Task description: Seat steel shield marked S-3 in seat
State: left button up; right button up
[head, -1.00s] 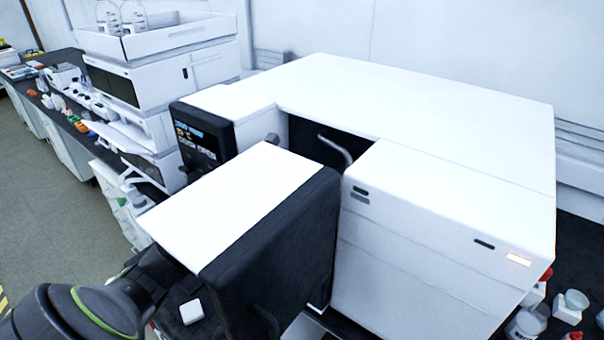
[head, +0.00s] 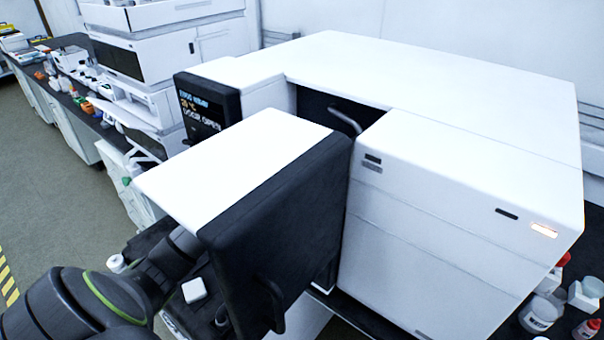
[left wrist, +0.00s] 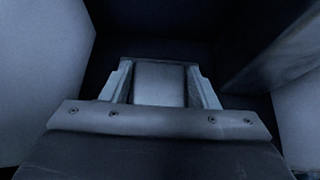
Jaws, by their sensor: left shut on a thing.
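In the left wrist view, the fingers of my left gripper (left wrist: 161,84) are closed on a smooth grey plate (left wrist: 160,84), which looks like the steel shield. No S-3 mark can be read on it. The gripper is in a dark space between pale walls, and I cannot make out a seat there. In the head view my left arm comes in at the bottom left and passes behind the open door (head: 290,215) of the white instrument (head: 450,215); the gripper and shield are hidden. My right gripper is not in view.
The instrument's display (head: 205,107) reads "DOOR OPEN". A curved dark handle (head: 345,120) shows by the opening. A white stacked unit (head: 165,50) stands behind on the left. Small bottles (head: 540,312) stand at the right front. The floor (head: 50,170) at left is clear.

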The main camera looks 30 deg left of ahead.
pick_arm(q)
jog(key=shift+f+b, duration=0.35)
dwell(0.5)
jog(key=o, duration=1.3)
jog(key=shift+s, duration=0.1)
jog(key=b+v, duration=0.1)
jog(key=v, duration=1.1)
